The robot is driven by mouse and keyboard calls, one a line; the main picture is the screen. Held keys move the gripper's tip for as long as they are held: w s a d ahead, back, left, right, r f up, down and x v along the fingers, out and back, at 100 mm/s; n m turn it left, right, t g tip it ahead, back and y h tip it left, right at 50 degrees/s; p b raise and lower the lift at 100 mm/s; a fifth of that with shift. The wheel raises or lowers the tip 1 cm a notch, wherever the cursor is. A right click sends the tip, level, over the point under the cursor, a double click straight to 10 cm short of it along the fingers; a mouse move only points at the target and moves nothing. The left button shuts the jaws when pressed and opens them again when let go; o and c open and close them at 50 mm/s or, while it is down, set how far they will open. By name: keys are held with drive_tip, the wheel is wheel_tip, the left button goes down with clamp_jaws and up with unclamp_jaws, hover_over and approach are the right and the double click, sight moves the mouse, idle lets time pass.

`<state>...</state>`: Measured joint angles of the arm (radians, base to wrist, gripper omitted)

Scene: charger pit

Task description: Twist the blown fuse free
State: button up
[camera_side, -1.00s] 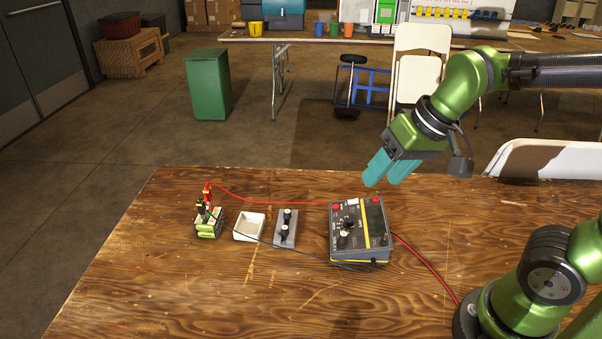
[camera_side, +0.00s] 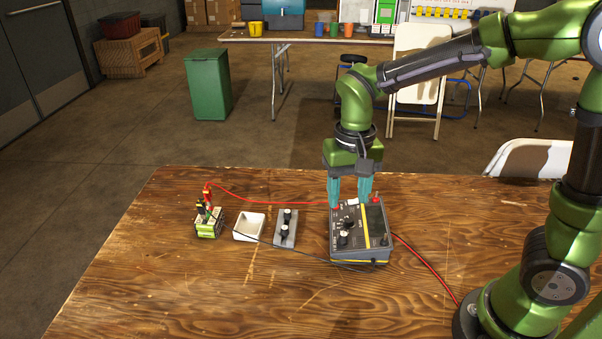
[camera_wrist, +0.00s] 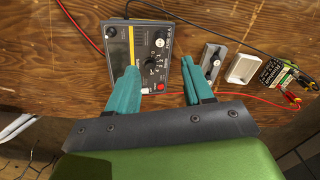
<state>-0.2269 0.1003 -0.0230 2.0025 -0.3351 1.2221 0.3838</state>
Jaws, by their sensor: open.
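The charger (camera_side: 378,225) is a dark grey box with a yellow stripe, on the wooden table below my gripper. Its face carries black knobs (camera_side: 349,224), a white part and red parts; the wrist view also shows the charger (camera_wrist: 121,50). I cannot tell which part is the blown fuse. My gripper (camera_side: 350,204) points down with its teal fingers apart and empty, over the charger's far edge. In the wrist view the open fingers (camera_wrist: 158,68) straddle the charger's right side. A grey block (camera_side: 284,241) with two black knob-like pieces stands left of the charger.
A small white tray (camera_side: 248,237) sits left of the block. A green-and-black battery (camera_side: 208,228) with red and black clips stands further left. A red cable (camera_side: 275,203) runs behind these things and a black cable in front. The table's front is mostly clear.

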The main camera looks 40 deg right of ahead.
sight(344, 233)
wheel_tip(344, 233, down, 10)
drive_tip(key=shift+r, duration=0.1)
idle(0.4)
drive_tip(key=c, duration=0.9)
